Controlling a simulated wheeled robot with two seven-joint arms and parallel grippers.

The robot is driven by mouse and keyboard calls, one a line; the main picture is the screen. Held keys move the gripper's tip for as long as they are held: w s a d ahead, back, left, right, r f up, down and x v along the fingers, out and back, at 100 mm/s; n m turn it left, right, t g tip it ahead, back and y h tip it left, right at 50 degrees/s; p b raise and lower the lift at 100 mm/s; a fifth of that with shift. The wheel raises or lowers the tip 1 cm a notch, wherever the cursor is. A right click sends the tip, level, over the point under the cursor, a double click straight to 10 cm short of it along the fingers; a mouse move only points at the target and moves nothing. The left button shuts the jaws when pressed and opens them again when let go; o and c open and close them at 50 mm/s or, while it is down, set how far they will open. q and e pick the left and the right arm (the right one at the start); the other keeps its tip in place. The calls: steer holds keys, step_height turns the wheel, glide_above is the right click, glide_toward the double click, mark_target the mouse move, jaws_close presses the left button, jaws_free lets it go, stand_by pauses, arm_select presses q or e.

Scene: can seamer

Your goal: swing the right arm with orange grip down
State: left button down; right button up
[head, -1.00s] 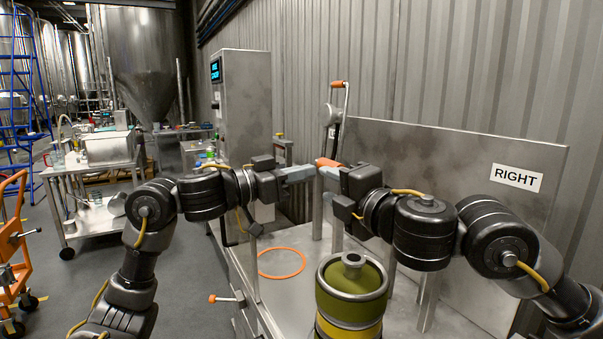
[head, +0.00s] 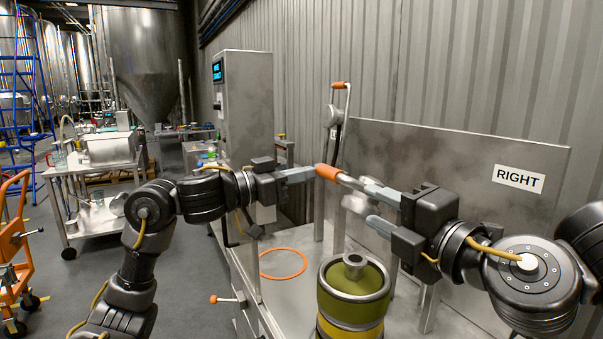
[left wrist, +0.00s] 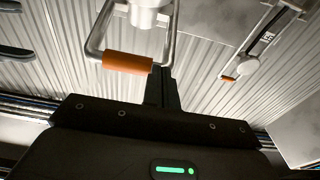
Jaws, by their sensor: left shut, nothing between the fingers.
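A metal lever arm with an orange grip (head: 328,172) lies in the middle of the head view, its bars running right to a pale hub (head: 358,203). The same grip (left wrist: 126,63) is close up in the left wrist view. My left gripper (head: 312,174) is shut with nothing between its fingers; its tips are at the grip's left end, and I cannot tell whether they touch. My right gripper (head: 373,207) is open, right of the grip, its fingers near the hub. A second lever with an orange grip (head: 340,86) stands upright behind; its grip also shows in the left wrist view (left wrist: 230,79).
An orange ring (head: 283,263) marks bare tabletop on the left. A steel panel with a RIGHT sign (head: 519,179) rises behind my right arm. A control cabinet (head: 243,110) stands at the back left.

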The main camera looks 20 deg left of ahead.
arm_select(q)
steer(key=v, duration=1)
steer(key=shift+s+a+b, duration=0.2)
steer(key=shift+a+b, duration=0.05)
steer(key=shift+b, duration=0.1)
steer(key=shift+r, duration=0.2)
